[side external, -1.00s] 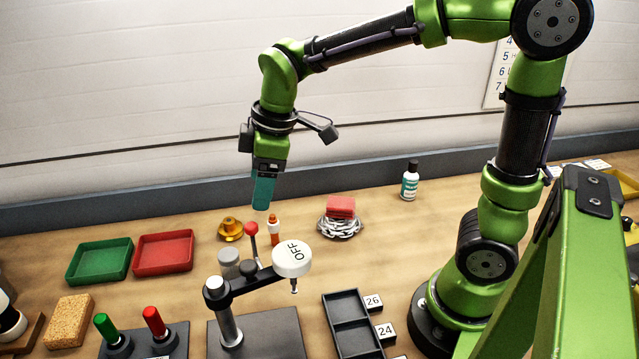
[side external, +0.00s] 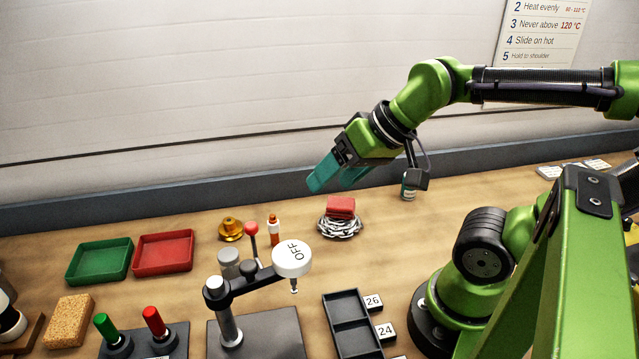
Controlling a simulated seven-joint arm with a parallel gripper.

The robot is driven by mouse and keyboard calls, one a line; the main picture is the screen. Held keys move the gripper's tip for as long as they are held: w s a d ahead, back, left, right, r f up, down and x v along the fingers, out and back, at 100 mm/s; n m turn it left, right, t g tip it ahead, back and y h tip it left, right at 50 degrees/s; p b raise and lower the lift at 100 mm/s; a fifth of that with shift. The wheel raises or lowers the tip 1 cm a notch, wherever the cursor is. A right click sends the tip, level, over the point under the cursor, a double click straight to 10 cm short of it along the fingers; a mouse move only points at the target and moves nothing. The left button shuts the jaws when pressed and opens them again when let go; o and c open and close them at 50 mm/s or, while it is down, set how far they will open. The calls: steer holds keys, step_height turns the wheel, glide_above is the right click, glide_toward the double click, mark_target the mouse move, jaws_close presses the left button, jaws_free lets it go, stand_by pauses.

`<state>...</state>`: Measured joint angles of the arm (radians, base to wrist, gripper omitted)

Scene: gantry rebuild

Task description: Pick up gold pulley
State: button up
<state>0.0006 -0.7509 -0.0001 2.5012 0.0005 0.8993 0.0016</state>
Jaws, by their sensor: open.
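The gold pulley (side external: 231,229) lies on the wooden bench, right of the red tray and left of the red-knobbed lever. It is a small stepped gold part and stands free of other things. My gripper (side external: 335,181) has teal fingers, open and empty. It hangs in the air to the right of the pulley, above the far part of the bench, tilted down to the left.
A red tray (side external: 164,253) and a green tray (side external: 99,261) stand left of the pulley. A small orange-and-white bottle (side external: 274,231) and a press with an OFF cap (side external: 291,258) stand to its right. A red sponge (side external: 341,207) sits on a coiled chain (side external: 339,228).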

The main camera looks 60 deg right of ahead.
stand_by(0.4)
steer(key=o, duration=0.4)
